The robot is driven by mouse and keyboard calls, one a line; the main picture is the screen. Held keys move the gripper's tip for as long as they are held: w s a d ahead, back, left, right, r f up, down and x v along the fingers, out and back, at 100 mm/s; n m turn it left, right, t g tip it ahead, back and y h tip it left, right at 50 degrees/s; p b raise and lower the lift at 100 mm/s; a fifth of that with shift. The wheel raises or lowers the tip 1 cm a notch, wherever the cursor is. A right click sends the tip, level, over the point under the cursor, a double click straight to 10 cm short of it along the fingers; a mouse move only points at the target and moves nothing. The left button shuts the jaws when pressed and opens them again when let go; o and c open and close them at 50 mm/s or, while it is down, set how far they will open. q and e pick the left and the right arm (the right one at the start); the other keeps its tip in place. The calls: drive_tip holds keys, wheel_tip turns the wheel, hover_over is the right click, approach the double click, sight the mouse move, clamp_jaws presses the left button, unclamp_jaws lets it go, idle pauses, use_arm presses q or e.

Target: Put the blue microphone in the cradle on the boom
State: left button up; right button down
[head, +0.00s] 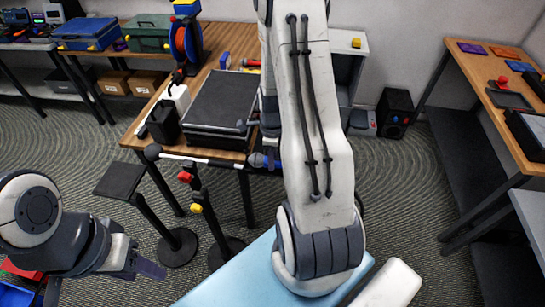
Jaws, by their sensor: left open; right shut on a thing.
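The blue microphone (271,162) has a dark head pointing left and lies level beside the right end of the boom (205,161). The cradle cannot be made out clearly at that end. My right gripper (269,126) is shut just above the microphone, and its hold there is largely hidden behind my white arm. The boom is a thin black and white bar with a dark round end at the left, on a black stand with red and yellow knobs. My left gripper (100,279) is open and empty at the lower left, well apart from the boom.
A wooden table (229,62) behind the boom holds a black case (223,100), a white bottle (178,98) and a cable reel (186,43). A stand with a flat black plate (120,180) is left of the boom stand. A workbench (468,75) stands at right.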

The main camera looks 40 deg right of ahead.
drive_tip(key=shift+f, duration=0.5)
drive_tip(key=shift+c, duration=2.2)
unclamp_jaws()
drive_tip(key=shift+f, duration=0.1)
drive_tip(key=shift+r, duration=0.35)
wheel_tip(320, 180, up, 10)
drive_tip(key=b, duration=0.3)
drive_tip(key=shift+r, duration=0.8)
